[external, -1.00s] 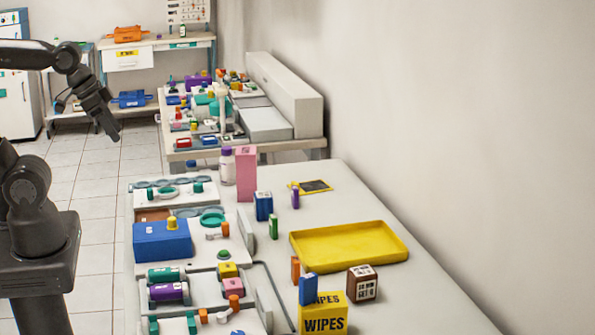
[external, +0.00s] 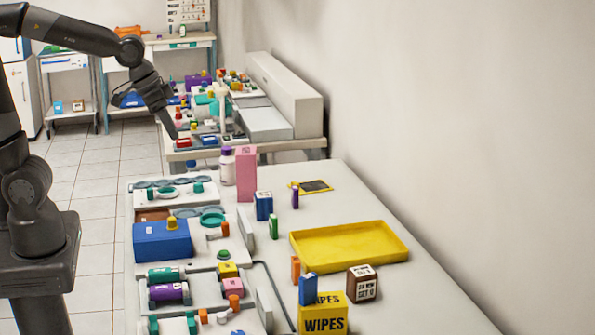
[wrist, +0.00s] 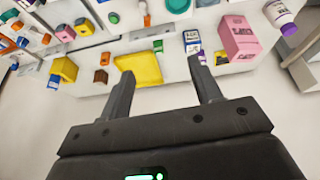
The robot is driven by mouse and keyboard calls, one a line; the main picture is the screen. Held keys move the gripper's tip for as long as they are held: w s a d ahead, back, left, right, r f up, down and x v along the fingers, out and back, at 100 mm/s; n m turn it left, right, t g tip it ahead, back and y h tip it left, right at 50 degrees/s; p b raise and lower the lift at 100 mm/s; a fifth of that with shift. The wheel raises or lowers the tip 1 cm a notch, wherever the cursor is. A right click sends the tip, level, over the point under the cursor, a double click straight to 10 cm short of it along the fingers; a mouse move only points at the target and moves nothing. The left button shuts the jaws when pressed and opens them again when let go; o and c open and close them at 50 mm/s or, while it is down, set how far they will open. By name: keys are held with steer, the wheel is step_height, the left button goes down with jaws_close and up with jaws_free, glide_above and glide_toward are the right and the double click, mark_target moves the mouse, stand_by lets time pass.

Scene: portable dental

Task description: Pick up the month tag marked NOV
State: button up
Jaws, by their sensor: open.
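No tag that I can read as NOV shows in either view. Small upright pieces stand on the near table: a green one (external: 273,226), a purple one (external: 295,198), an orange one (external: 295,269) and a blue one (external: 308,289). Any marks on them are too small to read. A brown block (external: 362,284) has a white label with small, unclear lettering. My gripper (external: 174,135) is at the end of the raised arm, left of the near table's far end. In the wrist view my gripper (wrist: 161,66) has its fingers apart with nothing held between them.
A yellow tray (external: 349,246), yellow WIPES box (external: 323,314), blue-and-white box (external: 263,206), tall pink box (external: 246,174) and white bottle (external: 227,166) occupy the near table (external: 420,300). Its left side is crowded with trays. A cluttered second table lies beyond; a wall bounds the right.

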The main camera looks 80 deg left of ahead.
steer(key=w+d+f+g, duration=0.1)
steer(key=w+f, duration=0.4)
steer(key=w, duration=0.3)
steer(key=w+d+f, duration=0.1)
steer(key=w+f, duration=0.3)
steer(key=w, duration=0.3)
glide_toward(273, 216)
steer(key=f, duration=0.1)
steer(key=shift+y, duration=0.3)
steer(key=x, duration=0.6)
steer(key=shift+w+d+r, duration=0.15)
steer(key=shift+w+d, duration=0.05)
steer(key=shift+w, duration=0.1)
steer(key=shift+s+x, duration=0.1)
steer(key=shift+x, duration=1.35)
steer(key=shift+s+x, duration=0.15)
steer(key=shift+x, duration=1.25)
steer(key=c, duration=1)
steer(key=shift+c, duration=0.2)
